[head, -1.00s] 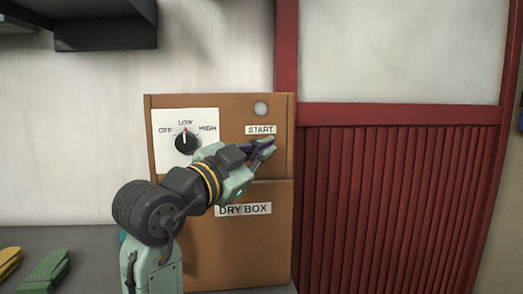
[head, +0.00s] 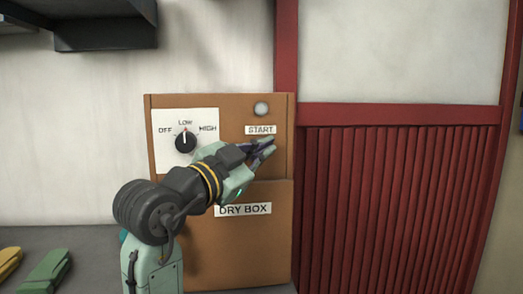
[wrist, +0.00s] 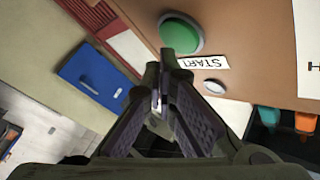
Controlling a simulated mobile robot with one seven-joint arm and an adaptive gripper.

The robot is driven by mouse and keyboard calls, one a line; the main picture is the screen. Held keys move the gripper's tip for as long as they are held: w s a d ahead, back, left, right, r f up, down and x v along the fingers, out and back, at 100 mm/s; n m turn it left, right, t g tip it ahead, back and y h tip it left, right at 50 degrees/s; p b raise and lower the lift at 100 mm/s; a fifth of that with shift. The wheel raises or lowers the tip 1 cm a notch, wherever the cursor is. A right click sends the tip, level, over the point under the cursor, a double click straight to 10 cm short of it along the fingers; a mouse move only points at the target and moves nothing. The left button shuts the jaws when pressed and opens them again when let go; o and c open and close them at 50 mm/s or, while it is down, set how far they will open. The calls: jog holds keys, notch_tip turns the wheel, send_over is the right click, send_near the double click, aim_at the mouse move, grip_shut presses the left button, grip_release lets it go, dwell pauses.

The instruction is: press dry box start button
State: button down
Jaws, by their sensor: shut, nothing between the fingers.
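The brown dry box (head: 235,250) stands on the counter with a START label (head: 260,130) and a DRY BOX label (head: 243,209) on its front. The green round start button (wrist: 180,31) shows in the wrist view beside the START label (wrist: 202,63); in the head view my fingers hide it. My gripper (head: 270,146) is shut and empty, in front of the panel just below the START label. In the wrist view my fingertips (wrist: 166,68) overlap the button's lower edge. I cannot tell whether they touch it.
A dial (head: 186,142) on a white plate points to LOW. A pale round lamp (head: 261,108) sits above the START label. A red slatted panel (head: 395,210) is on the right. Yellow (head: 9,262) and green (head: 45,272) items lie on the counter at left.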

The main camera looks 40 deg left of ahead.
jog(key=shift+w+a, duration=0.2)
jog(key=shift+a, duration=0.05)
jog(key=shift+w+a, duration=0.3)
jog(key=shift+a, duration=0.05)
dwell(0.7)
dwell(0.4)
jog(key=shift+s+d, duration=0.55)
jog(key=shift+d, duration=0.1)
jog(key=s+d+b, duration=0.1)
jog(key=s+d, duration=0.2)
jog(key=shift+s+d, duration=0.15)
jog(key=shift+d, duration=0.25)
dwell(0.8)
